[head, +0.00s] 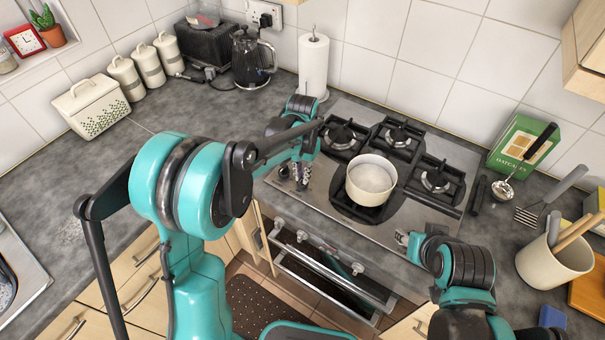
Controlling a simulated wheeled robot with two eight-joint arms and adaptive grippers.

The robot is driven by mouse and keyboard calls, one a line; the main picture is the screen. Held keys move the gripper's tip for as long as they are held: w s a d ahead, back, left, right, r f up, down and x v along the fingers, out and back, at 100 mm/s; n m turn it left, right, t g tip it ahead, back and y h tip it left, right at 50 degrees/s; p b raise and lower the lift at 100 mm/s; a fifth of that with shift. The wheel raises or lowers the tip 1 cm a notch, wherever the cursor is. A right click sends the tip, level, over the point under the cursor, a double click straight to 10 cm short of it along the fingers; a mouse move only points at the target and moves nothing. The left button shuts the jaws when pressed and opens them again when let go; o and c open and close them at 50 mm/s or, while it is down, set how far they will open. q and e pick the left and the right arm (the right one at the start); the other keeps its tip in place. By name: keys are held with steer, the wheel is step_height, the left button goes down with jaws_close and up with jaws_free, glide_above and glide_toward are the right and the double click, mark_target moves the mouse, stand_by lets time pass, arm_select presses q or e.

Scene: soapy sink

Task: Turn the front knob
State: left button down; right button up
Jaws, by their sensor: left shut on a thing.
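The gas hob (385,232) is set in the grey worktop. My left gripper (296,178) points down at the hob's left end and is shut on a small knob there, which I take as the front knob; the fingers hide most of it. My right gripper (404,238) is low at the hob's front edge, partly behind my own arm, and its jaw opening does not show clearly. Several oven knobs (302,236) sit on the front panel below the worktop.
A white pot (371,180) stands on the front middle burner. A paper towel roll (313,65) and a black kettle (252,60) stand behind my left gripper. A utensil pot (553,262) and a green box (523,143) are at right. The left worktop is mostly clear.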

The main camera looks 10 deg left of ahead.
mark_target(302, 178)
arm_select(q)
steer(key=shift+m, duration=0.4)
steer(key=c, duration=1.6)
jaws_free()
step_height(302, 178, up, 12)
